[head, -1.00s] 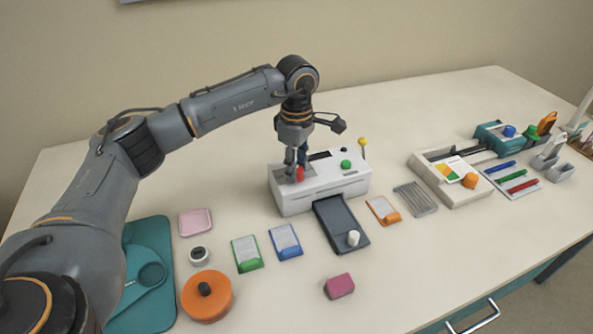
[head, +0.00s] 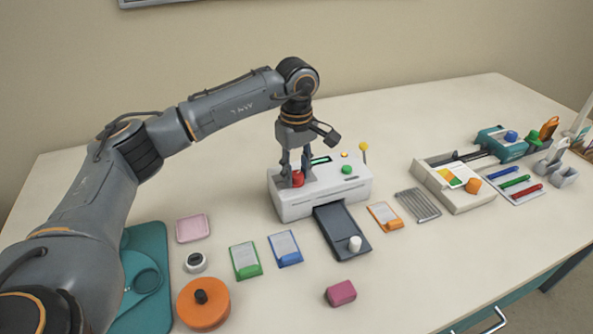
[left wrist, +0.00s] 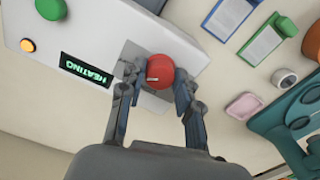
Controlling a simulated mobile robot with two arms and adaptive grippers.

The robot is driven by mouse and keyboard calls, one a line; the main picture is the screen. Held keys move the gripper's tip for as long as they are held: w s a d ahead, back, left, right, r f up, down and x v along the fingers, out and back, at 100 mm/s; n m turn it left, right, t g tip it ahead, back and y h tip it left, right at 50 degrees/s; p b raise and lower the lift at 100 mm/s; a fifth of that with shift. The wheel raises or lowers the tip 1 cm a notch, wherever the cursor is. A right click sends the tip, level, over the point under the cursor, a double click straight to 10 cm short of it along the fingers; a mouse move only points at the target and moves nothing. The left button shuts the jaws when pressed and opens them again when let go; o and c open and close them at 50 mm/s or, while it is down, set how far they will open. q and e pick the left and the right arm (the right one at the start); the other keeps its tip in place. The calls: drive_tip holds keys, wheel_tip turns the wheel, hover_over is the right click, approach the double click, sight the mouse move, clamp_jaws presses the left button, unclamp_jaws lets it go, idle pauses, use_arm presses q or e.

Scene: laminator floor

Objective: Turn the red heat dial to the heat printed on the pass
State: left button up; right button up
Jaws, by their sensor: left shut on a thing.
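The red heat dial (head: 298,180) sits on the top left of the white laminator (head: 325,195). My left gripper (head: 294,173) points down and is shut on the dial. In the left wrist view, its fingers (left wrist: 158,80) are on either side of the dial (left wrist: 162,68), whose pale mark points left, toward the display. The display (left wrist: 86,70) reads HEATING in green, and an amber light (left wrist: 28,45) glows. Green (head: 246,261), blue (head: 285,249) and orange (head: 384,217) cards lie in front; their print is too small to read. My right gripper is out of view.
A dark tray (head: 335,225) with a white knob juts from the laminator's front. A yellow-tipped lever (head: 364,147) stands at its right. A magenta block (head: 341,292) and an orange round container (head: 204,304) are nearer. A cream tray (head: 480,197) stands at right.

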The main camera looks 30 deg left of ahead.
sight(296, 174)
use_arm(q)
drive_tip(key=o, duration=1.1)
drive_tip(key=shift+o, duration=0.2)
wheel_tip(296, 174, up, 12)
